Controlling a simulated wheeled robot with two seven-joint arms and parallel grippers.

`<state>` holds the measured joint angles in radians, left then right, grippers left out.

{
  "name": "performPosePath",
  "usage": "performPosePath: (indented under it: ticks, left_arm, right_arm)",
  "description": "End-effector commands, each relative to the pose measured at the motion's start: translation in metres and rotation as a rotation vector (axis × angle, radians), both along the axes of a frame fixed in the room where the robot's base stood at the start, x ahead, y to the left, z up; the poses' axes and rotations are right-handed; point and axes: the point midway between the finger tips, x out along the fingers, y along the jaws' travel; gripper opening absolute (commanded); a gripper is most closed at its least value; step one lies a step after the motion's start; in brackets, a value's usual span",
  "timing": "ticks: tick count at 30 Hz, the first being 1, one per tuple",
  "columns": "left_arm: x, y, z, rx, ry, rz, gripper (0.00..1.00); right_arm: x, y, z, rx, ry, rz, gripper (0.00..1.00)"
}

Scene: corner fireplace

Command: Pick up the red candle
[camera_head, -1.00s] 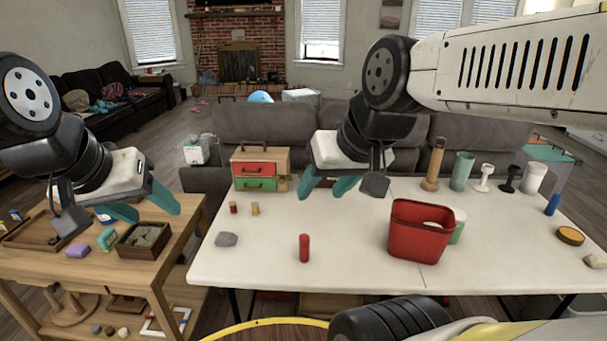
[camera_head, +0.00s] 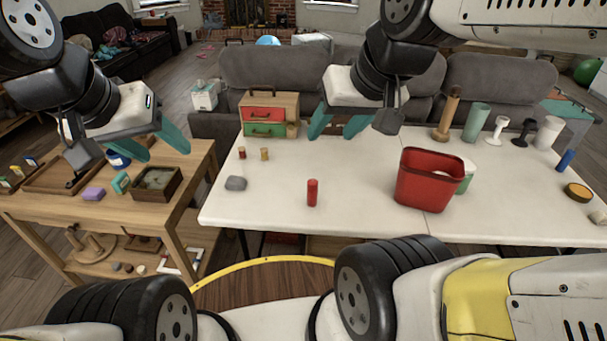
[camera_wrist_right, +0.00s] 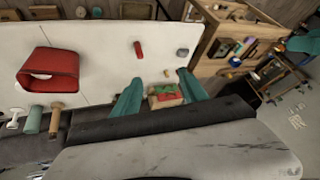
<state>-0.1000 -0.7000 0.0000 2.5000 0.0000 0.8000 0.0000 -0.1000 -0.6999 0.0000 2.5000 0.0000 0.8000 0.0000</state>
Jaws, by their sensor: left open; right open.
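The red candle (camera_head: 312,193) stands upright near the front edge of the white table, left of the red bin. It also shows in the right wrist view (camera_wrist_right: 138,50), beyond the fingertips. My right gripper (camera_head: 336,127) is open and empty above the table, behind the candle and apart from it; its teal fingers show in the right wrist view (camera_wrist_right: 160,95). My left gripper (camera_head: 160,145) is open and empty above the wooden table at the left, far from the candle. Nothing hides the candle.
The red bin (camera_head: 428,182) stands right of the candle. A grey stone (camera_head: 236,183) and two small cylinders, red (camera_head: 242,153) and yellow (camera_head: 265,154), lie to its left. A small drawer box (camera_head: 268,114) stands at the back. The white table (camera_head: 350,210) is clear around the candle.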

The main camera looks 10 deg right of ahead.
Motion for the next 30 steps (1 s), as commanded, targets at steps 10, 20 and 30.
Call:
performPosePath:
  ticks: [10,20,30]
  left_arm:
    - [0.000,0.000,0.000,0.000,0.000,0.000,0.56]
    - [0.000,0.000,0.000,0.000,0.000,0.000,0.56]
    - [0.000,0.000,0.000,0.000,0.000,0.000,0.56]
  right_arm:
    - [0.024,0.002,-0.007,0.117,0.094,-0.153,0.55]
    - [0.120,0.006,-0.067,0.452,0.450,-0.894,0.55]
    - [0.201,-0.002,-0.187,0.572,0.611,-1.796,0.55]
